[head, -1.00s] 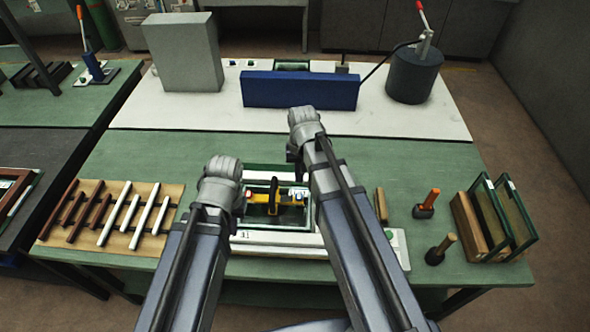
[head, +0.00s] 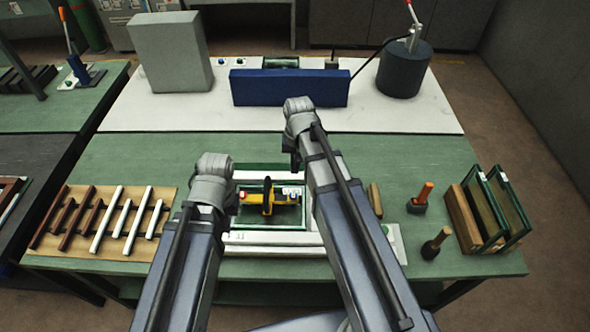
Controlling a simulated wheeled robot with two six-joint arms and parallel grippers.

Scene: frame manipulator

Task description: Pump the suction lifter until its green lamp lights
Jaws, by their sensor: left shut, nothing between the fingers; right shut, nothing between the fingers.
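The suction lifter (head: 288,198) is a yellow bar with an upright black handle. It lies flat on a glass pane inside a white-bordered frame (head: 270,238) on the green bench. My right gripper (head: 295,162) is shut and empty, behind and above the lifter's right end. My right forearm covers the frame's right side.
A wooden rack (head: 55,255) with brown and white strips lies left. Two handled tools (head: 420,200) and a wooden stand with glass panes (head: 508,205) are right. A blue block (head: 290,88), grey box (head: 172,55) and dark cylinder (head: 404,75) stand behind. Green bench between is clear.

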